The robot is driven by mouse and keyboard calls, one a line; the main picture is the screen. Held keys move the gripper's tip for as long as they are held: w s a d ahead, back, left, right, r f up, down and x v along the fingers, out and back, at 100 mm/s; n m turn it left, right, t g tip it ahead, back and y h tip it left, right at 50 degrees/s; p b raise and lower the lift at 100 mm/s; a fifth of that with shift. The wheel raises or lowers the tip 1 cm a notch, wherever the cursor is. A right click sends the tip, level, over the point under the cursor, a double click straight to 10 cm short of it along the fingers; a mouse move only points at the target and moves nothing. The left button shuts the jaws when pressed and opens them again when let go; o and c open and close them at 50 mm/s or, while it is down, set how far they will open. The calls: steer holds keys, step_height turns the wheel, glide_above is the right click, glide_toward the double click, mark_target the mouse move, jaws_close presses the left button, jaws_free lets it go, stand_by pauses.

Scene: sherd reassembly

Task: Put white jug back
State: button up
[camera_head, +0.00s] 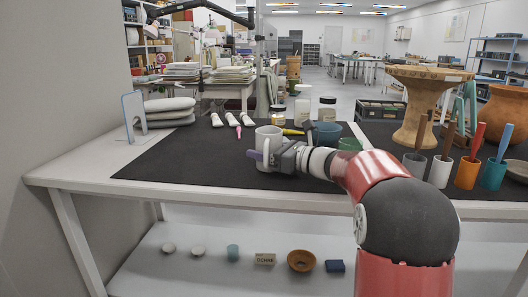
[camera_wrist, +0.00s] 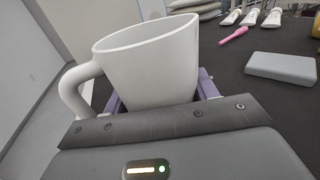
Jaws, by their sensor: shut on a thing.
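The white jug (camera_head: 268,146) is upright at the middle of the dark mat on the bench. In the wrist view the white jug (camera_wrist: 150,62) fills the left and middle, with its handle at the left. My gripper (camera_head: 266,157) is shut on the jug's body, with a purple finger showing on each side in the wrist view (camera_wrist: 160,95). The jug's base is hidden behind my gripper, so I cannot tell if it touches the mat.
The dark mat (camera_head: 190,165) has free room to the left. White tubes (camera_head: 232,119) lie behind, near a pink tool (camera_head: 239,132). A grey block (camera_wrist: 280,68) lies right of the jug. Tool cups (camera_head: 440,171) stand far right.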

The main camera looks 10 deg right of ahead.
steer(key=shift+f, duration=0.1)
steer(key=o, duration=1.1)
steer(key=shift+s+d, duration=0.1)
steer(key=shift+d, duration=0.1)
steer(key=v, duration=0.7)
steer(key=shift+s, duration=0.1)
